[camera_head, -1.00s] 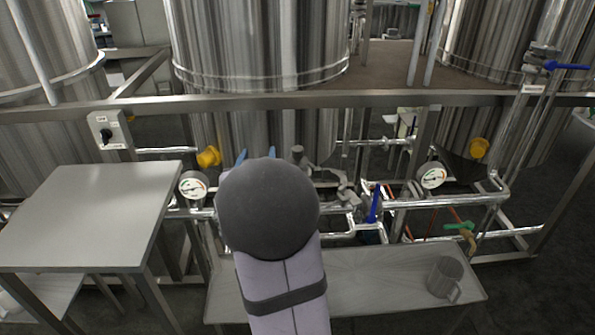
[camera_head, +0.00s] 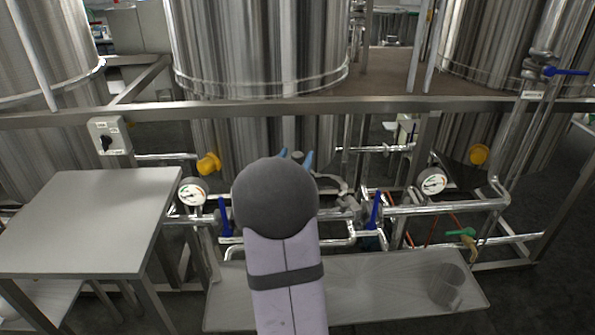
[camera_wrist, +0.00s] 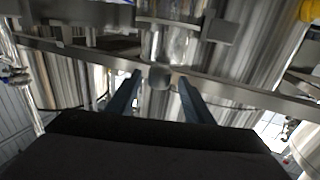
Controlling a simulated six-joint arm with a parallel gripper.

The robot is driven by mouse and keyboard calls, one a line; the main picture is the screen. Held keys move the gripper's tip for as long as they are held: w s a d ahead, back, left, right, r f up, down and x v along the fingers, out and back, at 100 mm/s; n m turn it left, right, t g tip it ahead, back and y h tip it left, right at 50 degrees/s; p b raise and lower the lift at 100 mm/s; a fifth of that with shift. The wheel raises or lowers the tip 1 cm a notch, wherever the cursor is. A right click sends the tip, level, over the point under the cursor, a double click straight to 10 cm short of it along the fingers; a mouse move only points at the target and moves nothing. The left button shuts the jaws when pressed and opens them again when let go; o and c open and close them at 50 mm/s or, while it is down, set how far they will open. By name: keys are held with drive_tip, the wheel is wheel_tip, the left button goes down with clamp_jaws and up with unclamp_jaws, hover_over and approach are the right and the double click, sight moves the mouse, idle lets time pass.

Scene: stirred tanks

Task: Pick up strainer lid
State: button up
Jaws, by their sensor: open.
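A small grey rounded cap, which looks like the strainer lid (camera_wrist: 159,77), shows in the wrist view between my fingertips and a little beyond them. In the head view the lid (camera_head: 297,157) is mostly hidden behind my gripper (camera_head: 296,155), with only a bit of grey between the two blue tips. My gripper (camera_wrist: 159,80) is open, its two blue fingers apart on the left and right of the lid in the picture. I cannot tell whether the fingers are level with the lid or still short of it.
Metal pipes with gauges (camera_head: 192,191) and blue valve handles (camera_head: 374,210) surround the spot. A steel frame rail (camera_head: 400,105) crosses in front of the tanks. A grey table (camera_head: 90,215) stands left. A bench (camera_head: 370,290) below carries a metal jug (camera_head: 447,284).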

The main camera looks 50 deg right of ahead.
drive_tip(key=shift+p+x, duration=0.4)
drive_tip(key=shift+x, duration=2.15)
drive_tip(key=shift+s+d, duration=0.1)
clamp_jaws()
